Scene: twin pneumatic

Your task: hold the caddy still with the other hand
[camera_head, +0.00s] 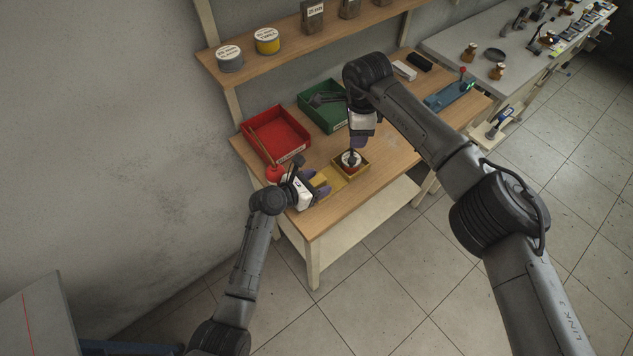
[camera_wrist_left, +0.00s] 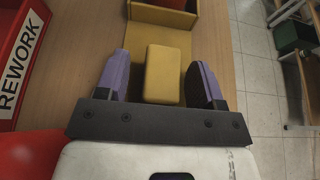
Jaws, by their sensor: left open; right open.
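The yellow caddy (camera_head: 337,172) sits on the wooden bench near its front edge. Its box part holds a round white, black and red part (camera_head: 351,159). A yellow block-shaped grip (camera_wrist_left: 160,73) stands at the caddy's near end. My left gripper (camera_head: 317,182) is open, with its purple fingers on either side of this grip; the left wrist view shows a gap on both sides. My right gripper (camera_head: 361,141) is above the box and the round part, with its fingers pointing down; whether it touches the part is unclear.
A red bin (camera_head: 300,156), labelled REWORK in the left wrist view, and a green bin (camera_head: 308,110) stand behind the caddy. A red rounded object (camera_head: 275,174) is close beside my left gripper. A blue fixture (camera_head: 446,97) is at the right. Bench to the caddy's right is clear.

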